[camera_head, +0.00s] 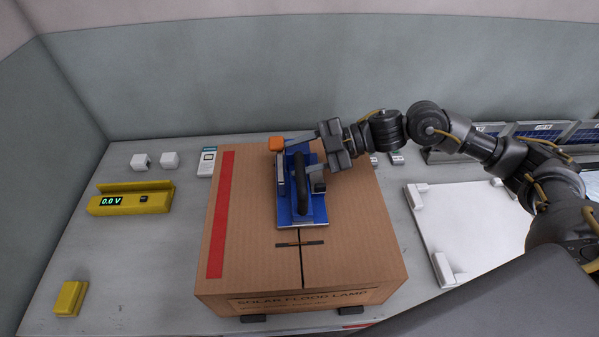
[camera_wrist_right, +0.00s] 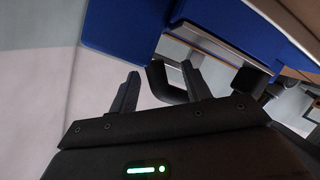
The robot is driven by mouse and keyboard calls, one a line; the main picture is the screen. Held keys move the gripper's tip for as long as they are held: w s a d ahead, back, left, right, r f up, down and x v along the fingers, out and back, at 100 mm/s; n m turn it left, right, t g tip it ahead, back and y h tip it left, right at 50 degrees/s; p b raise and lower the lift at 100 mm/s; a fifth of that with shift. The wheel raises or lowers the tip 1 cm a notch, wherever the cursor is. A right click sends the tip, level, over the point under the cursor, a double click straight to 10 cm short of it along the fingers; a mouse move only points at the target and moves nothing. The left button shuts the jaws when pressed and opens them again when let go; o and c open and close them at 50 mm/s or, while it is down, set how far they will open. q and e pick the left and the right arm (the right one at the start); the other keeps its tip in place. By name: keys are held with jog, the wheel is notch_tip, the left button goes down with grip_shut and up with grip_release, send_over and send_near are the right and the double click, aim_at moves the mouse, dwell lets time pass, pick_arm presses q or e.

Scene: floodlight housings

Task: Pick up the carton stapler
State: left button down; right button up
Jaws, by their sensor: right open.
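The carton stapler (camera_head: 315,208) has a blue base and body and a black looped handle (camera_head: 301,183). It sits on top of a closed brown carton (camera_head: 350,215). An orange block (camera_head: 276,144) shows at its far end. My right gripper (camera_head: 308,142) is at the stapler's far right side, near the orange end. In the right wrist view the open fingers (camera_wrist_right: 158,92) point toward the blue stapler body (camera_wrist_right: 225,25). A black curved part (camera_wrist_right: 160,78) shows near the fingertips; I cannot tell whether they touch it. My left gripper is out of view.
A white panel (camera_head: 470,225) lies right. Blue solar panels (camera_head: 540,131) stand at the back right.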

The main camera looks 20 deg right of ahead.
jog(key=shift+a+f, duration=0.15)
jog(key=shift+a, duration=0.15)
jog(key=shift+c, duration=0.2)
jog(key=shift+w, duration=0.1)
grip_shut()
dwell(0.9)
jog(key=shift+r, duration=0.2)
